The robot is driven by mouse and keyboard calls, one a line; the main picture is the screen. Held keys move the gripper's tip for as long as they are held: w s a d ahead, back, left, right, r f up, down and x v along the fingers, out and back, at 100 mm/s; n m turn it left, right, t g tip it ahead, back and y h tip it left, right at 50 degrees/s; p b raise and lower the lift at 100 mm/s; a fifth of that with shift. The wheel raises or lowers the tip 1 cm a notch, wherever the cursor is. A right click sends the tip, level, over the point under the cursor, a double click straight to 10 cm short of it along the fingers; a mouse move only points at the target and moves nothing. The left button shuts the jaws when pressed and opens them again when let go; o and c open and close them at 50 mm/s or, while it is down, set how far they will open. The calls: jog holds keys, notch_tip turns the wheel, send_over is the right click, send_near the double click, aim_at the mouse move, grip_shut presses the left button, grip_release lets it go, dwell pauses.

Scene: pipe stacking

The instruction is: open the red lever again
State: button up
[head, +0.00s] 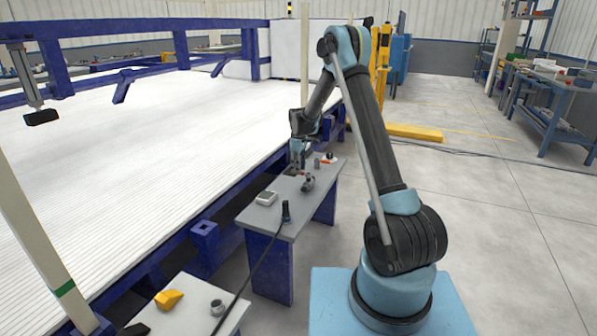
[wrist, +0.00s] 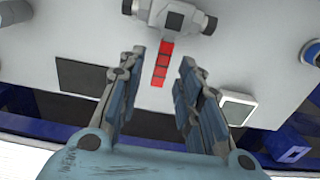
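The red lever (wrist: 161,64) is a short segmented bar in the wrist view. It extends from a grey valve body (wrist: 172,17) at the top edge, back toward my gripper (wrist: 162,57). My gripper is open, with one finger on each side of the lever and a visible gap on both sides. It holds nothing. In the head view my gripper (head: 297,160) is low over the grey table, just beside the valve (head: 308,183). The lever is tiny and partly hidden there. I cannot tell the exact height between fingertips and lever.
A white box (wrist: 238,107) lies right of my fingers, and also shows in the head view (head: 266,198). A large white bed (head: 130,150) borders the left.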

jog(key=shift+f, duration=0.7)
jog(key=shift+c, duration=0.6)
grip_shut()
jog(key=shift+a, duration=0.1)
